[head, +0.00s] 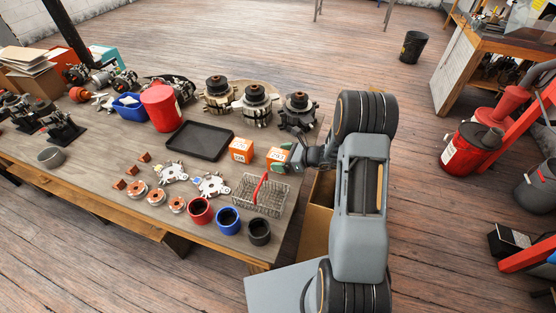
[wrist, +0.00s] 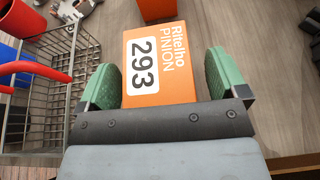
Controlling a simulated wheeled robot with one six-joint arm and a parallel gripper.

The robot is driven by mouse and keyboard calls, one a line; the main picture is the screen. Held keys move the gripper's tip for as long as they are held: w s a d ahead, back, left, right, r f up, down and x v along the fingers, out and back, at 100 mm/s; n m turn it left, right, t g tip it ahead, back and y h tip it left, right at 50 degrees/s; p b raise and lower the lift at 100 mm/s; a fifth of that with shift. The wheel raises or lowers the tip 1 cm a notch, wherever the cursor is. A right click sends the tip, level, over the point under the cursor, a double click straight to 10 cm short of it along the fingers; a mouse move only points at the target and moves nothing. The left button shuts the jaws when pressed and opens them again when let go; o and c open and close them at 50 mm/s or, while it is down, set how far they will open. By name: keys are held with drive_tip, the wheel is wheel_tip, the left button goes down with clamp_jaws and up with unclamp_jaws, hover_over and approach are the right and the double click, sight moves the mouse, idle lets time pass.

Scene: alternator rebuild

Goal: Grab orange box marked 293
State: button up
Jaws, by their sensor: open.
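The orange box marked 293 (wrist: 158,65) lies between the two green fingers of my gripper (wrist: 160,80) in the wrist view. Its label also reads "Ritelho PINION". My gripper is open, with a finger on each side of the box and small gaps visible beside it. In the head view my gripper (head: 290,155) reaches in from the right at the table's right side, over the orange box (head: 277,154), which it partly covers. A second orange box (head: 241,150) stands just left of it, and its edge shows at the top of the wrist view (wrist: 157,8).
A wire basket with red handles (head: 262,194) stands close by; it fills the left of the wrist view (wrist: 50,90). A black tray (head: 200,140) lies left of the boxes. Large alternator parts (head: 257,105) stand behind. Red, blue and black cups (head: 229,221) line the front edge.

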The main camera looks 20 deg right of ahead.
drive_tip(key=shift+w+a+f, duration=0.25)
drive_tip(key=shift+a, duration=0.15)
drive_tip(key=shift+c, duration=0.2)
drive_tip(key=c, duration=1)
drive_tip(key=shift+c, duration=0.2)
drive_tip(key=shift+r, duration=0.2)
